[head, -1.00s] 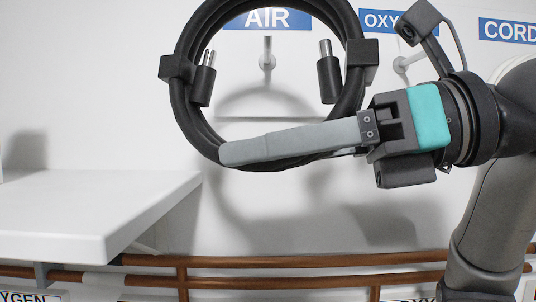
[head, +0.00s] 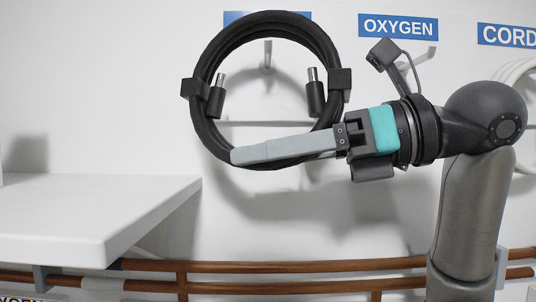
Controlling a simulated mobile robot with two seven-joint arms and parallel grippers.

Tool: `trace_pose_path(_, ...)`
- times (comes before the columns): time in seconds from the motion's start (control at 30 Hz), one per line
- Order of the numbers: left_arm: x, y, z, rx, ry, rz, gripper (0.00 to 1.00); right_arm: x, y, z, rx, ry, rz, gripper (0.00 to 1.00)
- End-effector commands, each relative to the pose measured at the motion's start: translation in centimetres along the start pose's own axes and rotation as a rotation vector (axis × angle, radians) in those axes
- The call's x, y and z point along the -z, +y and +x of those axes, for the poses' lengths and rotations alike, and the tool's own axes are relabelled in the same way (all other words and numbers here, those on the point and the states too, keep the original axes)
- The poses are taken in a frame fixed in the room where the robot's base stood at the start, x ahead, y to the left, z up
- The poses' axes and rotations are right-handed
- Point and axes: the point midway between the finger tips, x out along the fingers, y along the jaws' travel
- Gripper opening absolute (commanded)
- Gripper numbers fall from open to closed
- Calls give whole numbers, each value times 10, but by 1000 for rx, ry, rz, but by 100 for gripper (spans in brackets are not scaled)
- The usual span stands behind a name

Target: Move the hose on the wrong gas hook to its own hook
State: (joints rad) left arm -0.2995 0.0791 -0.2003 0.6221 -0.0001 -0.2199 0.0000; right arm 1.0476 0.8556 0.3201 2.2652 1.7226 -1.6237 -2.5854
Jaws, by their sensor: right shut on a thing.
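A coiled black hose (head: 268,22) with two metal-tipped connectors hangs in the grip of my right gripper (head: 285,149). The gripper's grey fingers are shut on the bottom of the coil. The coil is upright, in front of the wall, and overlaps a blue sign (head: 232,17) whose lettering it now hides. A pale hook (head: 268,54) below that sign shows through the coil's opening. I cannot tell how far the coil is from this hook. The OXYGEN sign (head: 398,27) is to the right, with its hook (head: 405,66) partly behind my gripper's camera mount and bare where visible. My left gripper is not in view.
A white shelf (head: 95,205) juts out at the left. Copper pipes (head: 300,266) run along the wall below. A CORD sign (head: 510,35), cut off, is at the right, with a white coil (head: 522,75) partly behind my arm.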

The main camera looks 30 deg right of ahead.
Motion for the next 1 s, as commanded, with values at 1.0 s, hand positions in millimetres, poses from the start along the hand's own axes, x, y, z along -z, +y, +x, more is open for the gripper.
trace_pose_path(1.0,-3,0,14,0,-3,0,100,4,-37,10,0,-2,-1,0)
